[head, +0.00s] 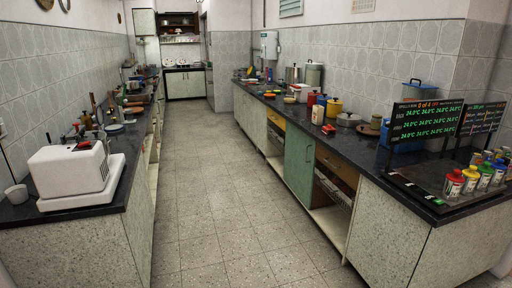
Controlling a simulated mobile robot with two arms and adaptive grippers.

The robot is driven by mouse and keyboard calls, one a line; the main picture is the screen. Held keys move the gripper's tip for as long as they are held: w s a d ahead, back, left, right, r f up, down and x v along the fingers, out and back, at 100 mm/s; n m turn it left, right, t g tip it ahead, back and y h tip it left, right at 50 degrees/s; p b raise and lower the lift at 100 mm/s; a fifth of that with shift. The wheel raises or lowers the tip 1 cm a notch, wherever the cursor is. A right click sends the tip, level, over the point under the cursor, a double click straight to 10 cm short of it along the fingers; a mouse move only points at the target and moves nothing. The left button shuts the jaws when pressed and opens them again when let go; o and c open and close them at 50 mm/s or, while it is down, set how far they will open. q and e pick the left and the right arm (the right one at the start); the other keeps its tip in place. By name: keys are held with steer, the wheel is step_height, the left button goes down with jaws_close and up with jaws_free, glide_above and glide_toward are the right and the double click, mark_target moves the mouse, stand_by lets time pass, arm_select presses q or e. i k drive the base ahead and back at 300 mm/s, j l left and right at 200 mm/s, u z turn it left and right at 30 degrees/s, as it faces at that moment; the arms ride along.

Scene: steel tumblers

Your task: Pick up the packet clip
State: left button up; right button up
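I cannot make out the packet clip in the head view. Many small items lie on the two counters, too small and far off to tell apart. Neither of my grippers shows in this view.
A tiled aisle (207,190) runs clear between two dark-topped counters. The left counter holds a white boxy machine (68,170) and a white cup (16,194).

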mark_target(325, 129)
steer(key=i+z, duration=0.1)
steer(key=i, duration=1)
steer(key=i+z, duration=0.15)
steer(key=i, duration=0.95)
